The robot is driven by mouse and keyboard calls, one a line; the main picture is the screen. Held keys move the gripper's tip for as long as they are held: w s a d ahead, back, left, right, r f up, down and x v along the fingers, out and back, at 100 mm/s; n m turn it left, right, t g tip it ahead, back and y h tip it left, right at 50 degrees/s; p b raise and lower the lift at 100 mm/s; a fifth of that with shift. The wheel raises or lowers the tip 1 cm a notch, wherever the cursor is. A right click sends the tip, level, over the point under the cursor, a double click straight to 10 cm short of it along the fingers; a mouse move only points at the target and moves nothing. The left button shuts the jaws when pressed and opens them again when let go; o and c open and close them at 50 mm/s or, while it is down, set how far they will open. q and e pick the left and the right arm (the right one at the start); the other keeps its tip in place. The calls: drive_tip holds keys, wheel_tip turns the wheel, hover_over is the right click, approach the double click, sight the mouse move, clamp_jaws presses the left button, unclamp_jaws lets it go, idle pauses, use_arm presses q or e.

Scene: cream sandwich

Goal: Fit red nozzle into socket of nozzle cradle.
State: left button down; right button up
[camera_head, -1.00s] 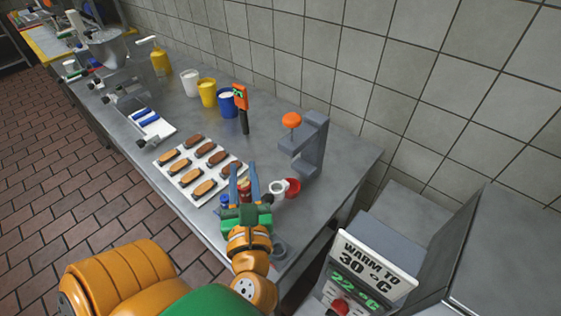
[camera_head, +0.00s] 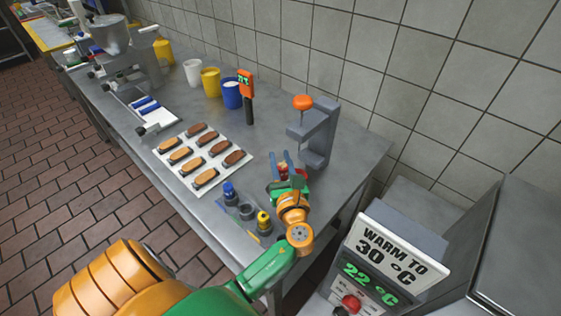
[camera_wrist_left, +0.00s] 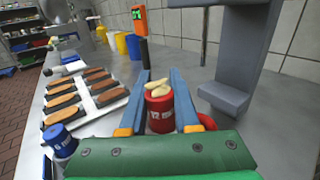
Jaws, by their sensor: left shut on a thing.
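My left gripper (camera_head: 287,162) is shut on the red nozzle (camera_wrist_left: 160,115), which stands upright between the blue fingers with cream-coloured stuff on its top. In the head view the nozzle is mostly hidden by the gripper. The grey nozzle cradle (camera_head: 238,228) lies near the table's front edge, left of the gripper and apart from it. It carries a blue nozzle (camera_head: 229,190), a dark grey socket (camera_head: 246,211) that looks empty, and a yellow nozzle (camera_head: 264,224). The blue nozzle also shows in the left wrist view (camera_wrist_left: 60,140). My right gripper is not in view.
A grey stand (camera_head: 320,135) with an orange knob (camera_head: 303,102) rises just behind the gripper. A red round thing (camera_wrist_left: 207,122) sits close by the right finger. A white tray (camera_head: 168,167) of pastries lies left. An orange thermometer (camera_head: 246,85) stands behind.

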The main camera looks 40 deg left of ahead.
use_arm(q)
drive_tip(key=shift+f, duration=0.1)
drive_tip(key=c, duration=0.6)
unclamp_jaws()
drive_tip(key=shift+c, duration=0.2)
drive_tip(key=shift+r, duration=0.25)
drive_tip(key=b+v, duration=0.2)
drive_tip(key=v, duration=1)
drive_tip(key=shift+f, duration=0.15)
